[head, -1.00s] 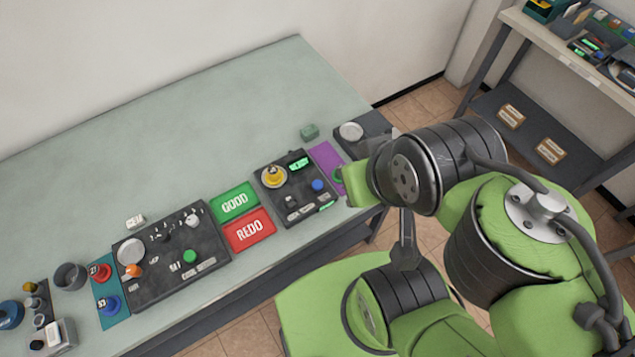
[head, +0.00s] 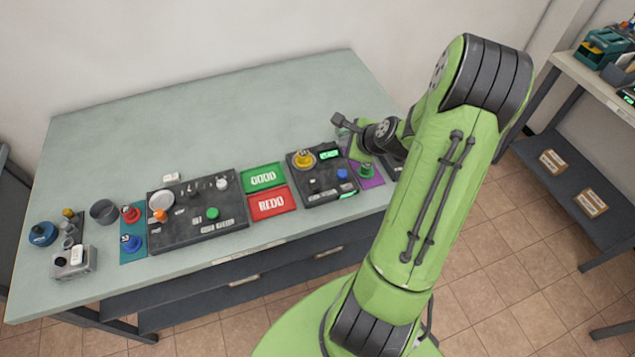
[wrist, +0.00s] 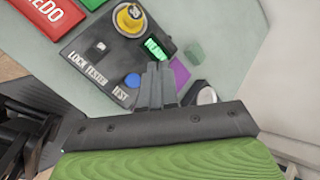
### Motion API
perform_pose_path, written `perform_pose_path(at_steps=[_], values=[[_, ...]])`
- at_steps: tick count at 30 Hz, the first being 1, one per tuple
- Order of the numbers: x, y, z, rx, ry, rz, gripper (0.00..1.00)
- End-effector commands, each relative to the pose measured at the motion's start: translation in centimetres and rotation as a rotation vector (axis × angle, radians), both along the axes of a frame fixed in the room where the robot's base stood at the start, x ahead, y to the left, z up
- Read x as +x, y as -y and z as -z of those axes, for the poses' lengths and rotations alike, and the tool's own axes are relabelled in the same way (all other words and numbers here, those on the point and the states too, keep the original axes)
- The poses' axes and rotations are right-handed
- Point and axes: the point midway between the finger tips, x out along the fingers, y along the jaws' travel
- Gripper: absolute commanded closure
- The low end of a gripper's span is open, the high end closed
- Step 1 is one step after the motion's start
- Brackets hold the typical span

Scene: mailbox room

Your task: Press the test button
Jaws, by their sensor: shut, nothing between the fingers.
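The lock tester (head: 318,192) is a dark panel at the right part of the bench. Its blue button (head: 342,174) sits near its right side; in the wrist view the blue button (wrist: 132,80) is beside the printed word TEST. A yellow round part (head: 303,159) and a lit green display (head: 331,154) are at the panel's back. My gripper (wrist: 157,67) is shut and empty, with its fingers together. In the wrist view its fingertips appear just right of the blue button, over the panel's edge by the display; their height above it is unclear.
The back of the bench (head: 220,125) is clear.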

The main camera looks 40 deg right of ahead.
Motion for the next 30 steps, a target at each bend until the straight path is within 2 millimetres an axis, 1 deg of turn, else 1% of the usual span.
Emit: perform_pose_path(at_steps=[1,3,13,17,20,30], values=[[-0.2,0.7,0.7,0.035,0.016,0.047,1.0],[-0.2,1.3,0.9,0.059,0.029,0.082,1.0],[-0.2,1.3,1.0,0.06,0.029,0.086,1.0],[-0.2,1.2,1.8,0.06,0.028,0.085,1.0],[-0.2,1.2,2.9,0.061,0.028,0.085,1.0],[-0.3,1.3,8.2,0.06,0.027,0.084,1.0]])
